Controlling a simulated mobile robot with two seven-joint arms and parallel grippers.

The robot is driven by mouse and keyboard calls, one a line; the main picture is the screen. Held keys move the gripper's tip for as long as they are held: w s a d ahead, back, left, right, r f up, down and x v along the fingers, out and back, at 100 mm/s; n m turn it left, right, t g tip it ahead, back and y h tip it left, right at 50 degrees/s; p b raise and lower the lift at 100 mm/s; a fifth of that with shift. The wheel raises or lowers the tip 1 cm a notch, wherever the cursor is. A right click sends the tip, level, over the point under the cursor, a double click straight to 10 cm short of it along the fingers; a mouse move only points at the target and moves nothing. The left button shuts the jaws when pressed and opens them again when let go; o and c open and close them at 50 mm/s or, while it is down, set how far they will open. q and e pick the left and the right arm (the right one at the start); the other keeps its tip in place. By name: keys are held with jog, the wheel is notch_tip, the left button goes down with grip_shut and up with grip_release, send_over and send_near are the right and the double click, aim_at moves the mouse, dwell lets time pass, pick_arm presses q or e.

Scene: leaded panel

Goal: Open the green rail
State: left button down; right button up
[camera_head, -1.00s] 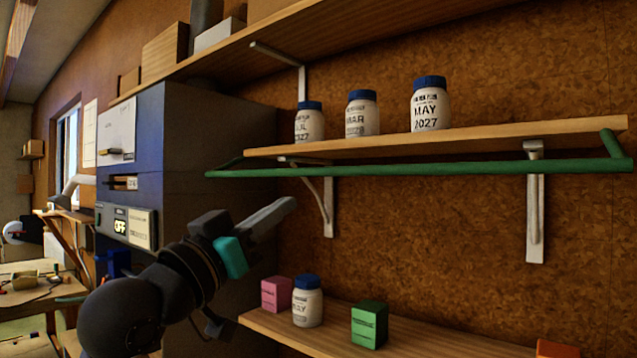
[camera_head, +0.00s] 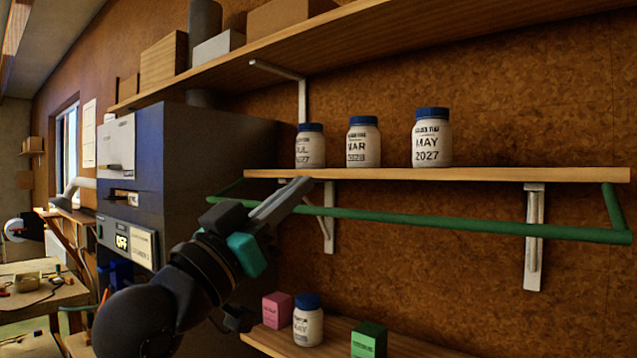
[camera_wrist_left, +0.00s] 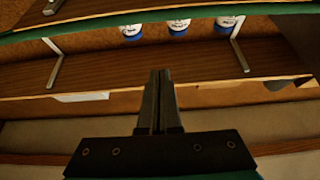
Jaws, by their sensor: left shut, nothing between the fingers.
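The green rail (camera_head: 450,222) runs along the front of the middle shelf (camera_head: 480,174). It hangs below the shelf's front edge, with its right end arm sloping up to the shelf end. My left gripper (camera_head: 303,184) is shut and empty. Its fingers cross in front of the rail's left part, with the tips just under the shelf edge; I cannot tell whether they touch the rail. In the left wrist view the shut fingers (camera_wrist_left: 160,75) point up the picture, and a green strip that looks like the rail (camera_wrist_left: 95,22) crosses beyond them. My right gripper is not in view.
Several white jars with blue lids, one labelled May 2027 (camera_head: 431,140), stand on the middle shelf. A lower shelf holds a pink box (camera_head: 277,309), a jar (camera_head: 308,322) and a green box (camera_head: 369,340). A grey cabinet (camera_head: 215,145) stands at left.

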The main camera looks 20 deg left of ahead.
pick_arm(q)
jog(key=w, duration=0.1)
jog(key=w+d+f+p, duration=0.1)
jog(key=w, duration=0.3)
jog(key=shift+d+f+p, duration=0.35)
jog(key=shift+d+p, duration=0.05)
jog(key=shift+s, duration=0.1)
jog(key=f+t+b, duration=0.1)
jog(key=b, duration=0.2)
jog(key=w+f+t+b, duration=0.1)
jog(key=f+b, duration=0.1)
jog(key=b, duration=0.2)
jog(key=w+f+t+h+b, duration=0.1)
jog(key=b, duration=0.2)
jog(key=shift+d+f, duration=0.35)
jog(key=shift+f, duration=0.05)
jog(key=shift+r, duration=0.1)
